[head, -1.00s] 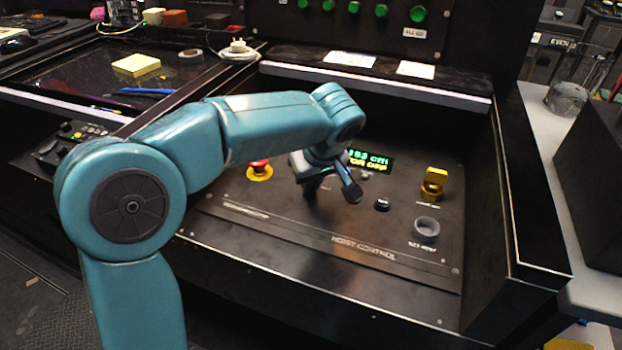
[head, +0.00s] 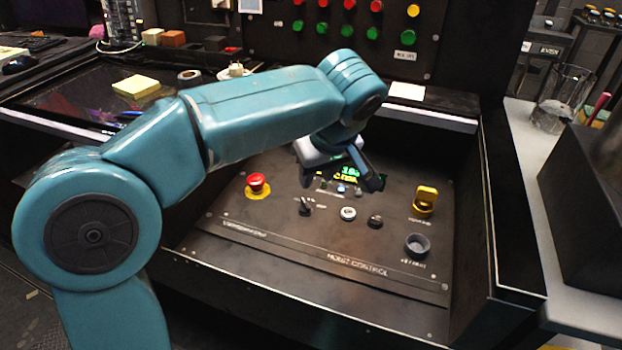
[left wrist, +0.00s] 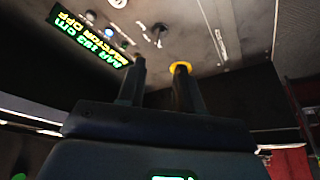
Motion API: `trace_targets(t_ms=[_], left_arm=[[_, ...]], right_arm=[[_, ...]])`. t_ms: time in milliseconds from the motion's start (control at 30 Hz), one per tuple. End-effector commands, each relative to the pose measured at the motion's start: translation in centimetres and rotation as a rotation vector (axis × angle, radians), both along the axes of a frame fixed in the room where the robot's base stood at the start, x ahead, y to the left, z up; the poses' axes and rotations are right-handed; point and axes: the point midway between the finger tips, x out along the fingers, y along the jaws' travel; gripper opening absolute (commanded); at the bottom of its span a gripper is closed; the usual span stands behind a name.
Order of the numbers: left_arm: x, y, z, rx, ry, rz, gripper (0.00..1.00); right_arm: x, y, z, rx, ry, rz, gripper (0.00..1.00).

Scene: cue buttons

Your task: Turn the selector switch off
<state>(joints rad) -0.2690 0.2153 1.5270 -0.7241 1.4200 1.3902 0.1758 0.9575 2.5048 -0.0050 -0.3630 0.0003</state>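A small black knob with a lever (head: 305,206), apparently the selector switch, sits on the dark hoist control panel (head: 270,225), right of the red emergency button (head: 257,184). Its setting is too small to read. My left gripper (head: 368,176) is above the panel's back part, right of the knob and apart from it, partly covering the green display (head: 348,172). In the left wrist view its two fingers (left wrist: 160,78) are spread with nothing between them. The display (left wrist: 90,35) there has a lower line that seems to end in "OFF". My right gripper is out of view.
The panel's front strip is clear.

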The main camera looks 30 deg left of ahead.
Motion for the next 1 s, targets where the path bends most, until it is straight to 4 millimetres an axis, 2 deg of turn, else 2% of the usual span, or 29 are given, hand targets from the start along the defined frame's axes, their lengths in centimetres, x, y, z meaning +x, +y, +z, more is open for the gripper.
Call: trace_targets(t_ms=[33, 200, 367, 867, 933, 1000], left_arm=[[-0.2, -0.4, 1.5, -0.001, -0.003, -0.001, 0.35], [-0.7, -1.2, 3.7, 0.000, -0.001, 0.000, 0.35], [-0.9, -1.5, 4.3, -0.001, 0.001, 0.000, 0.35], [-0.9, -1.5, 4.3, 0.000, 0.001, 0.000, 0.35], [-0.9, -1.5, 4.9, 0.000, 0.001, 0.000, 0.35], [-0.9, -1.5, 6.2, 0.000, 0.000, 0.001, 0.35]], right_arm=[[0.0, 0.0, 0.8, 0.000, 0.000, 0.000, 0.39], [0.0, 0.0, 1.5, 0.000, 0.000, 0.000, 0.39], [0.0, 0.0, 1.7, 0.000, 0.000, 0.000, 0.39], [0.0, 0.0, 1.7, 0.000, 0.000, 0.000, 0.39], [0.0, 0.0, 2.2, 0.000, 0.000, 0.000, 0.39], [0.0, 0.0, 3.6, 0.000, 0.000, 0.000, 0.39]])
